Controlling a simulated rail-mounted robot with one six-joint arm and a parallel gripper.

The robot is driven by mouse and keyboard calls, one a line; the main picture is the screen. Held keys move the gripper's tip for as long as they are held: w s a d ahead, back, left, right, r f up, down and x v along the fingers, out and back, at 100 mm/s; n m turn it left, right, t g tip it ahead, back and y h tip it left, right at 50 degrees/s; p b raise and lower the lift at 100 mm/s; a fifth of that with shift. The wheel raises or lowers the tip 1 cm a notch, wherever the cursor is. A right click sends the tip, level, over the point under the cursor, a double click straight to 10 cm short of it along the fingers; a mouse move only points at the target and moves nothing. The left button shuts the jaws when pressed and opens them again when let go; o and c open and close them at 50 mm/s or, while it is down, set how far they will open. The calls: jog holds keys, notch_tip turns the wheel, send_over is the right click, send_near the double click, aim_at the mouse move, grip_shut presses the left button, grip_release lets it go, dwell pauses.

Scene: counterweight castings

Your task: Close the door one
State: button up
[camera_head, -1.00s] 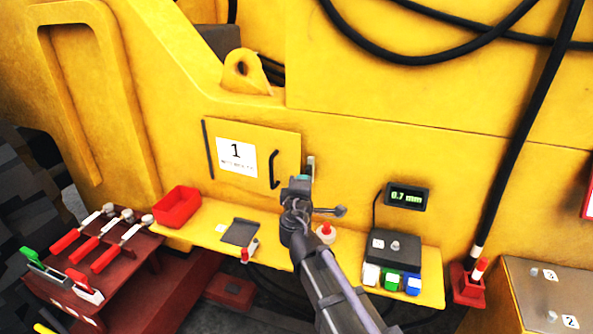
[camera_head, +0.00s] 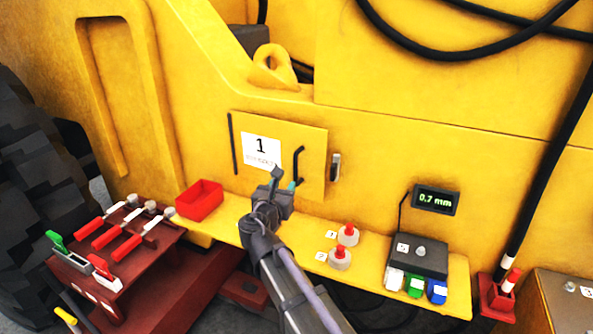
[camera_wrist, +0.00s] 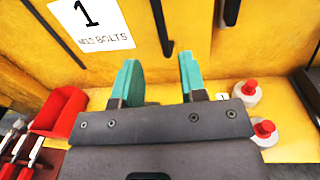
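Door one (camera_head: 281,137) is a yellow panel with a white "1" label, a dark strip on its left edge and a black bar handle (camera_head: 298,165) near its right edge. It looks nearly flush with the yellow body; I cannot tell whether a small gap is left. A grey latch (camera_head: 335,167) is just right of the door. My gripper (camera_head: 284,180) is in front of the door's lower right part. In the wrist view its teal fingers (camera_wrist: 160,78) are apart and empty, with the handle (camera_wrist: 160,25) beyond, in line with the gap between them.
A yellow shelf (camera_head: 373,262) runs below the door. A red stand with clamps (camera_head: 118,240) is at left. Black cables hang upper right.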

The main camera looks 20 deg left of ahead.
aim_at(295, 169)
jog(key=w, duration=1)
jog(key=shift+w+a, duration=0.3)
jog(key=shift+w, duration=0.1)
grip_shut()
